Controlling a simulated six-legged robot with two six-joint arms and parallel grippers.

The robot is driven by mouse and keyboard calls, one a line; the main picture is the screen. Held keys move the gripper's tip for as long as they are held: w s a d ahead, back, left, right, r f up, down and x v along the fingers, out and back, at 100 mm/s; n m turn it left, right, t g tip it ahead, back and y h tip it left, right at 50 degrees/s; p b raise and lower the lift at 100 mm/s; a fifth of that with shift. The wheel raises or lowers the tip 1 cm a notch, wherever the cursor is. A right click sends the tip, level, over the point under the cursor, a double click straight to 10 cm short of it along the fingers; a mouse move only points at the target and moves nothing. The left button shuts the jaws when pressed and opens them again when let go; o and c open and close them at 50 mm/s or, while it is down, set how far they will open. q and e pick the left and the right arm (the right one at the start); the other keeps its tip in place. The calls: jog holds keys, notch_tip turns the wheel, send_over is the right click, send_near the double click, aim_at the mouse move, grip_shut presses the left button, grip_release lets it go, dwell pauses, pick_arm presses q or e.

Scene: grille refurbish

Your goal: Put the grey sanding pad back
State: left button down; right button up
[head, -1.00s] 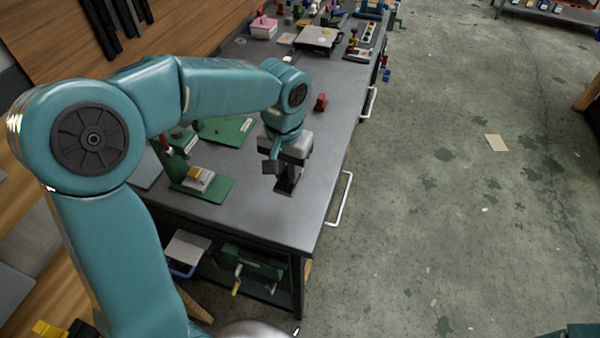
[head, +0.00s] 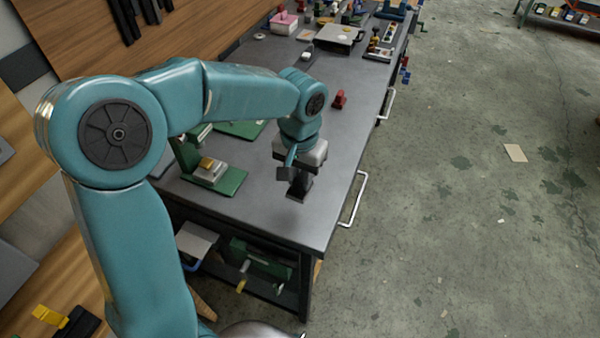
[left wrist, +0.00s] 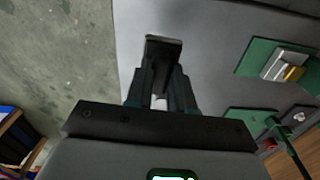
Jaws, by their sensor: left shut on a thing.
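My left gripper (head: 298,188) points down above the near end of the grey workbench (head: 330,160). In the left wrist view its two fingers (left wrist: 161,85) are shut on a small dark grey block, which looks like the grey sanding pad (left wrist: 163,43), at the fingertips. In the head view the pad is hard to tell from the dark fingers, and I cannot tell whether it touches the bench top. My right gripper is not in view.
A green fixture (head: 230,182) with a yellow-topped block stands left of the gripper. A small red object (head: 340,99) lies farther back. A pink box (head: 285,22) and several tools crowd the far end. The bench top right of the gripper is clear.

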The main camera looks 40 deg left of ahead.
pick_arm(q)
jog(key=shift+s+f+b, duration=0.15)
jog(key=shift+f+b, duration=0.35)
jog(key=shift+f, duration=0.35)
jog(key=shift+f+b, duration=0.55)
jog(key=shift+f, duration=0.15)
jog(key=shift+f+b, duration=0.75)
jog(key=shift+f, duration=0.2)
jog(key=shift+f+b, duration=0.55)
jog(key=shift+f, duration=0.1)
jog(key=shift+f+b, duration=1.1)
jog(key=shift+f, duration=0.3)
jog(key=shift+f, duration=0.25)
jog(key=c, duration=0.9)
grip_release()
jog(key=shift+r, duration=0.1)
